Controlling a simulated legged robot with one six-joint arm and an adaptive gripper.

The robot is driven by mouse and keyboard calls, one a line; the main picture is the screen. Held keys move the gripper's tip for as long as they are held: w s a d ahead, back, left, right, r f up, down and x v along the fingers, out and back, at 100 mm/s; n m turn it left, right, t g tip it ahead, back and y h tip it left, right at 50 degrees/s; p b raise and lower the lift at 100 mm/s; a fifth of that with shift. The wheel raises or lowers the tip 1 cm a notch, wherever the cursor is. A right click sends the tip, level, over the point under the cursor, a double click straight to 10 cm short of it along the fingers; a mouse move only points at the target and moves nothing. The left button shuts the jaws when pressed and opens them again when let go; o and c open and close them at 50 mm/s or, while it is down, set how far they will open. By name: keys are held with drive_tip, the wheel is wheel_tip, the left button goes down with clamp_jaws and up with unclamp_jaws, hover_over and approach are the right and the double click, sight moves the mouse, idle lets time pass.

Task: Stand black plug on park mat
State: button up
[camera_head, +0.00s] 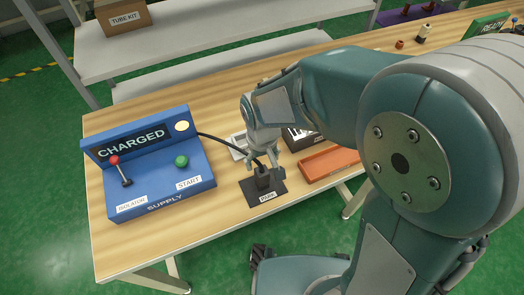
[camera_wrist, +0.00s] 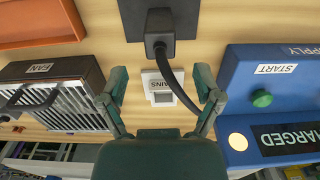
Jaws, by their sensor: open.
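The black plug (camera_head: 262,179) stands upright on the dark park mat (camera_head: 277,187), within its edges. In the wrist view the plug (camera_wrist: 158,28) is on the mat (camera_wrist: 130,18) at the top of the picture. Its black cable bends from it toward the blue supply box (camera_head: 160,165). My gripper (camera_head: 262,163) is open and empty just above and behind the plug. In the wrist view the fingers of my gripper (camera_wrist: 162,84) are spread apart, with the plug beyond their tips. I cannot tell from the head view whether a finger touches the plug.
A white mains socket (camera_wrist: 162,86) lies behind the mat. A fan box (camera_wrist: 52,98) and an orange tray (camera_head: 330,163) are to the mat's right in the head view. The supply box reads CHARGED, with a red lever and green button. Bare wood lies left of the mat.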

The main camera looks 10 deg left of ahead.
wheel_tip(320, 180, up, 4)
drive_tip(key=shift+r, duration=0.1)
drive_tip(key=shift+d+r, duration=0.1)
drive_tip(key=shift+d, duration=0.05)
drive_tip(key=s+d+r+m+t, duration=0.2)
drive_tip(key=s+d+r+m, duration=0.1)
drive_tip(key=d+r, duration=0.4)
drive_tip(key=s+d+r+m+t, duration=0.3)
drive_tip(key=s+d+r, duration=0.2)
drive_tip(key=d, duration=0.8)
wheel_tip(320, 180, up, 2)
drive_tip(key=shift+s+t, duration=0.2)
drive_tip(key=shift+t, duration=0.1)
drive_tip(key=shift+d, duration=0.1)
